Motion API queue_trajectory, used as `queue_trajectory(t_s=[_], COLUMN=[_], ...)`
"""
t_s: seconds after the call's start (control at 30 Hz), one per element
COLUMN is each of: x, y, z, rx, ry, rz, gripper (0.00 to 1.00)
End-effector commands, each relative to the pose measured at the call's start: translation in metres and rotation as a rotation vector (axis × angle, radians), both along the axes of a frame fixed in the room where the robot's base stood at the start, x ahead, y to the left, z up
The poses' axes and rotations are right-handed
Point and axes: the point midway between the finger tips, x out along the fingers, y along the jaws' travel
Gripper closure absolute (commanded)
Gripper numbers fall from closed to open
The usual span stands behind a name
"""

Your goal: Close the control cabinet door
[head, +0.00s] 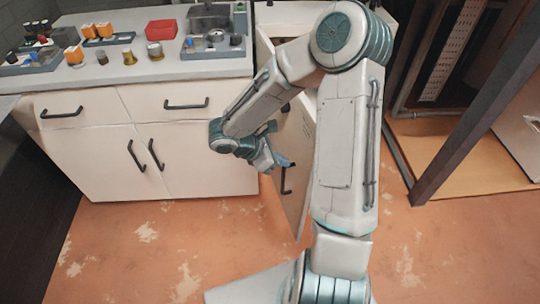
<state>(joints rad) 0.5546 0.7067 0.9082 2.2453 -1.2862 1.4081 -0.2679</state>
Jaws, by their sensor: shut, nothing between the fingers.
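An open white cabinet door (294,205) stands out from the cabinet at the right end of the counter. Its dark handle (286,181) faces left. My arm hides much of the door's right side and the cabinet behind it. My gripper (286,163) is shut and empty, on the left side of the door, just above the handle. I cannot tell whether the fingertips touch the door.
White drawers and shut doors (100,165) stand left of my gripper, under a worktop (180,68) holding trays, parts and a red box (161,30). A dark post (480,115) stands at right. The orange floor (190,245) in front is clear.

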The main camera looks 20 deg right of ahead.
Motion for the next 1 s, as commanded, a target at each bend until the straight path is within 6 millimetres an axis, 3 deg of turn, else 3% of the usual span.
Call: queue_trajectory(t_s=[0.07, 0.4, 1.0], x=[-0.002, -0.003, -0.003], y=[-0.013, -0.046, -0.054], z=[-0.015, -0.011, -0.011], rx=[0.002, -0.001, -0.002], ry=[0.005, 0.001, 0.000], rz=[-0.004, -0.002, 0.006], gripper=[1.00, 1.00, 1.00])
